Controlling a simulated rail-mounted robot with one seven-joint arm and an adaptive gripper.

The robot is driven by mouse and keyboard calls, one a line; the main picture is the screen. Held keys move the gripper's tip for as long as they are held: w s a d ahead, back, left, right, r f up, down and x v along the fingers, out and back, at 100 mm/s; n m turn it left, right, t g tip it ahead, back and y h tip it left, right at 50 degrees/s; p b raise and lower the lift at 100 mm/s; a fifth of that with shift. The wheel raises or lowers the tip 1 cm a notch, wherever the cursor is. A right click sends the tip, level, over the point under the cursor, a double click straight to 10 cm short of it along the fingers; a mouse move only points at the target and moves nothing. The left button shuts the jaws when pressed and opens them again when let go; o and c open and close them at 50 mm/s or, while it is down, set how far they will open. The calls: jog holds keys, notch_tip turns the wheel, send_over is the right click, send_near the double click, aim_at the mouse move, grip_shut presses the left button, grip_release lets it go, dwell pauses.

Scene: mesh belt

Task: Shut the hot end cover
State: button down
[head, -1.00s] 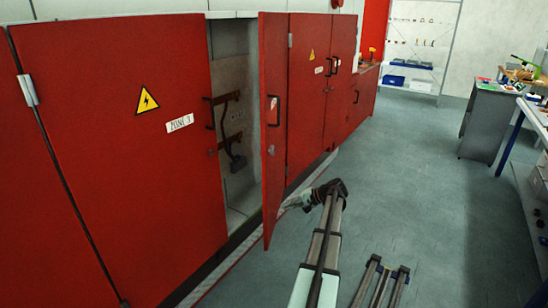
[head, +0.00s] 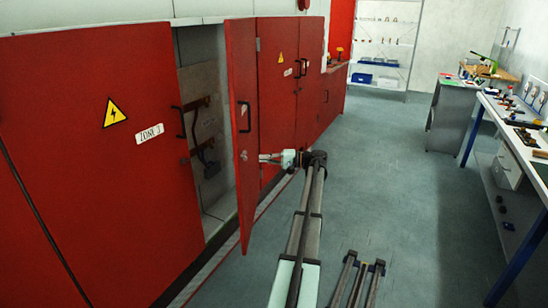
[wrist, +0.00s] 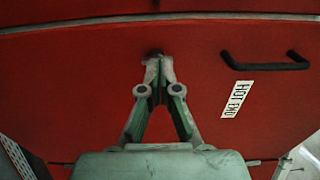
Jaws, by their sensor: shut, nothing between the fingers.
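The hot end cover (head: 243,90) is a red cabinet door standing ajar at the centre-left of the head view. In the wrist view its red outer face (wrist: 80,80) fills most of the picture, with a white HOT END label (wrist: 237,98) and a dark bar handle (wrist: 265,62). My gripper (head: 264,158) is shut and empty, on the outer side of the door. In the wrist view the fingertips (wrist: 158,64) point at the face, left of the handle, by a small dark spot. I cannot tell whether they touch it.
The cabinet opening (head: 203,130) shows dark fittings inside. A closed red door labelled ZONE 3 (head: 80,150) is to its left, and more closed red doors (head: 280,80) run behind. The floor (head: 380,180) is clear to the right, up to a workbench (head: 510,130).

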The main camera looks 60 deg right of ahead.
aim_at(240, 158)
jog(key=p+x, duration=0.2)
jog(key=x, duration=0.4)
jog(key=shift+r, duration=0.15)
jog(key=shift+x, duration=0.8)
